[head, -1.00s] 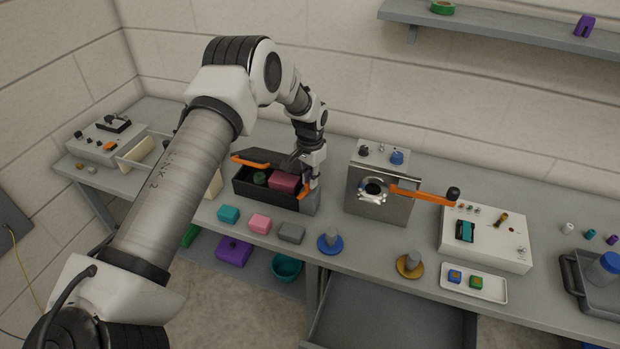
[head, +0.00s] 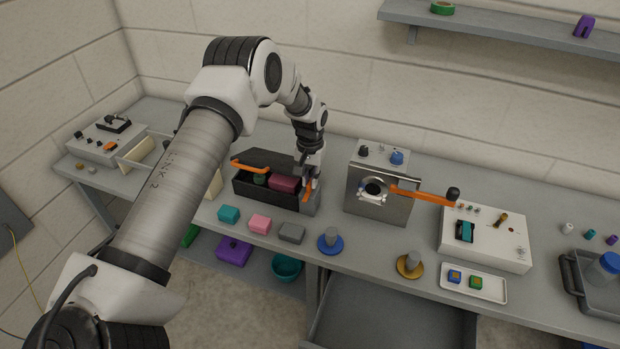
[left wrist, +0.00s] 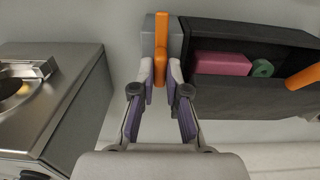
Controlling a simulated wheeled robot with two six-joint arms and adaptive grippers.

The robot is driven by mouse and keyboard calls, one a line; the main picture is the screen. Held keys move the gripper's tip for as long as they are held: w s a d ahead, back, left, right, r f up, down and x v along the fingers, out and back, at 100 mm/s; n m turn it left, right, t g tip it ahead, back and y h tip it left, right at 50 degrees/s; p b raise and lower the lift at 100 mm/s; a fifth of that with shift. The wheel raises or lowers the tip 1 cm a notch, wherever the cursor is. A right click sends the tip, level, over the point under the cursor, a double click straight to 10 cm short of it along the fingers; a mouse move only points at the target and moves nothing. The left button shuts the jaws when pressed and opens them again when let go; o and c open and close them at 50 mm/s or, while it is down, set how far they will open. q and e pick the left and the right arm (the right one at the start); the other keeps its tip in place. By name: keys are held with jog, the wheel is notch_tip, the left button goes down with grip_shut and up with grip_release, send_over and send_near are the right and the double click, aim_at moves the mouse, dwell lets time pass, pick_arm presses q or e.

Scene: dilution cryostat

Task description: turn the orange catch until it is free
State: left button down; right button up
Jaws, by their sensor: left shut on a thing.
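The orange catch (head: 307,194) sits on the grey block (head: 316,201) at the right end of a dark open bin (head: 252,191). In the left wrist view the catch (left wrist: 161,45) is a narrow bar lying along the grey block (left wrist: 148,38). My left gripper (head: 310,180) reaches down onto the catch from above. In the left wrist view its two purple-grey fingers (left wrist: 160,80) stand on either side of the catch's thicker near end and are shut on it. The exact contact is partly hidden in the head view. My right gripper is in neither view.
The bin holds a dark pink block (head: 285,183) and a green round piece (head: 260,179), with an orange handle (head: 250,166) at its left. A steel box (head: 381,205) with an orange lever (head: 425,197) stands to the right. Teal, pink and grey blocks (head: 291,233) lie in front.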

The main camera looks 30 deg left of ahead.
aim_at(310, 182)
pick_arm(q)
jog(key=shift+s+f, duration=0.2)
jog(key=shift+f, duration=0.05)
jog(key=c, duration=1.2)
grip_release()
jog(key=shift+c, duration=0.2)
jog(key=shift+o, duration=0.3)
jog(key=shift+w+d+r, duration=0.2)
jog(key=shift+a, duration=0.15)
jog(key=shift+r, duration=0.1)
jog(key=shift+w+r, duration=0.1)
jog(key=shift+r, duration=0.15)
jog(key=r, duration=0.7)
jog(key=shift+s+r, duration=0.2)
jog(key=shift+r, duration=0.05)
jog(key=shift+w+f, duration=0.1)
jog(key=shift+w, duration=0.1)
